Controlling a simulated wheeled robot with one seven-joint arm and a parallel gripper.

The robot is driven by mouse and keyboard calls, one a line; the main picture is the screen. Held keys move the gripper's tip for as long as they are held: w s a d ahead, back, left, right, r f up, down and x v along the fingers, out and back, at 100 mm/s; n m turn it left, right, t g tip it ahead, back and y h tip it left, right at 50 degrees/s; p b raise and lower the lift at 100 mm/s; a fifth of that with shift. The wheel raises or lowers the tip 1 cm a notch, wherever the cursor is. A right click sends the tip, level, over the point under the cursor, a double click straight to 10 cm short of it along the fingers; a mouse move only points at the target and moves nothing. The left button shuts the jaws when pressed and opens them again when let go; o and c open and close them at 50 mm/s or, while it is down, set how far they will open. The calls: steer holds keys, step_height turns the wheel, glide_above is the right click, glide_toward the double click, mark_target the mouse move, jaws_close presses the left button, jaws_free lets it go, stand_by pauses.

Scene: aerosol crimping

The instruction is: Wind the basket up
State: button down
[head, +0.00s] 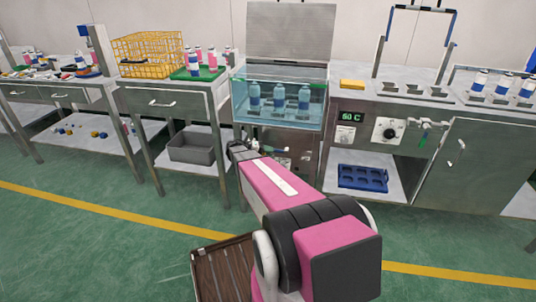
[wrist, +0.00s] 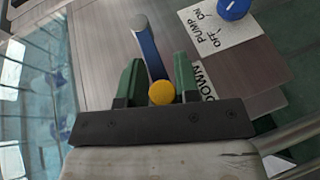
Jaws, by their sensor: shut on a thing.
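My gripper (wrist: 160,78) has two green fingers, one on each side of the round yellow knob (wrist: 162,93) of a crank. It is shut on that knob. The blue crank arm (wrist: 150,50) runs from the knob up to a grey hub (wrist: 139,22). The word "DOWN" (wrist: 205,85) partly shows beside the right finger. In the head view, the glass water tank (head: 310,118) holds several blue bottles (head: 278,97) standing in water. The basket under them is not clear. My arm hides part of the front below the tank, and the fingers are hard to make out there.
A "PUMP ON OFF" label (wrist: 212,32) and blue knob (wrist: 235,8) are near the crank. The tank's lid (head: 290,30) stands open. A yellow wire basket (head: 148,55) is on the left table, and a dial panel (head: 385,133) is to the right. Green floor lies in front.

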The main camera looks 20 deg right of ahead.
steer(key=shift+w+a+r+y, duration=0.1)
steer(key=shift+y, duration=0.3)
